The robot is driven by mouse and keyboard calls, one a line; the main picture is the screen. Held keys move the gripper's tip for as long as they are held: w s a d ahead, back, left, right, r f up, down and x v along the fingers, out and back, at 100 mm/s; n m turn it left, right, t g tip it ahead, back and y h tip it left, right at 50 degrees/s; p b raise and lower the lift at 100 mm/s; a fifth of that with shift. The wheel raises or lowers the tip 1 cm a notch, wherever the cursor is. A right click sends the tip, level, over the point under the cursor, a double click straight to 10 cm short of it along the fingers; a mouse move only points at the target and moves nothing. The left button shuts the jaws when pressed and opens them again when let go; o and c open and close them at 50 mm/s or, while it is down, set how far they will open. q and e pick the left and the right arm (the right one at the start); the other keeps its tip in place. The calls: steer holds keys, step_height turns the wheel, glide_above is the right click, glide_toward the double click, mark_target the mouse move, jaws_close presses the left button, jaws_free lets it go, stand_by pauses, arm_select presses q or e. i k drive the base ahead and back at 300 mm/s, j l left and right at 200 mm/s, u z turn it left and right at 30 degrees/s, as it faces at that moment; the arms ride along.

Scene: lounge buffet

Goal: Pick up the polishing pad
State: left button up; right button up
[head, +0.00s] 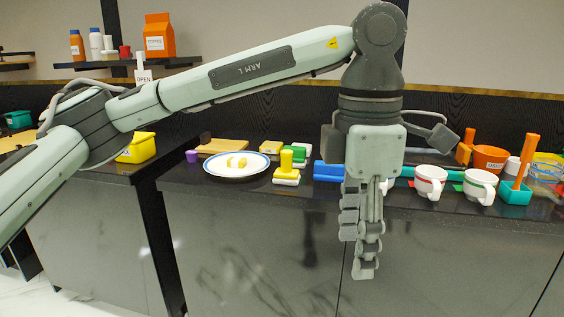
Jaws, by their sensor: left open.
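My left gripper (361,240) hangs pointing down in front of the counter's front edge, open, with nothing visible between its fingers. A small pad with a yellow upright grip and a pale base (286,168) stands on the dark counter, left of the gripper; it may be the polishing pad, but I cannot tell for sure. My right gripper is not in view.
A white plate (222,172) with yellow pieces lies left of the pads. A blue item (327,172) lies partly behind my gripper. White mugs (429,181), an orange bucket (489,158) and a teal container (514,192) crowd the right. The dark counter (240,190) is clear along its front.

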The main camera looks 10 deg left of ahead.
mark_target(284, 175)
steer(key=i+j, duration=0.3)
steer(key=i, duration=0.15)
steer(key=i+j, duration=0.3)
steer(key=i, duration=0.15)
steer(key=i+j, duration=0.25)
steer(key=i, duration=0.2)
